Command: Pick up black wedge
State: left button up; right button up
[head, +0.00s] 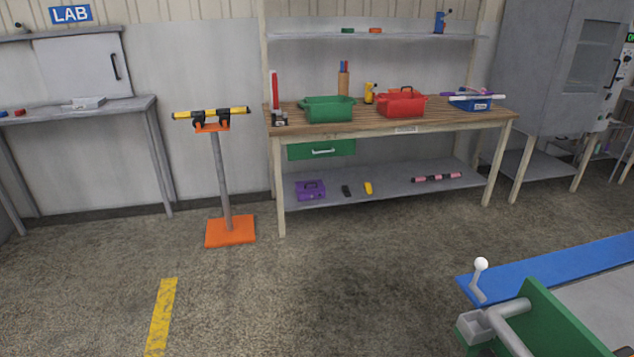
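A small black object (346,191), which may be the black wedge, lies on the lower shelf (400,184) of the wooden-topped workbench. It is too small to make out its exact shape. It sits between a purple box (310,190) on its left and a small yellow piece (368,188) on its right, apart from both. Neither of my grippers is in view.
The workbench top (375,128) holds a green bin (327,110) and a red toolbox (401,104). An orange-based stand (230,232) is left of the bench. A green and blue machine (545,315) fills the lower right. The floor before the bench is clear.

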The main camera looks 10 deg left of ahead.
aim_at(345, 189)
jog(key=i+j+u, duration=0.25)
jog(key=i, duration=0.3)
jog(key=i+j+u, duration=0.2)
jog(key=i, duration=0.3)
jog(key=i+u, duration=0.25)
jog(key=i, duration=0.3)
jog(key=i+l+z, duration=0.1)
jog(key=i+z, duration=0.35)
jog(key=i, duration=0.15)
jog(key=i+j+z, duration=0.15)
jog(key=i+z, duration=0.3)
jog(key=i, duration=0.15)
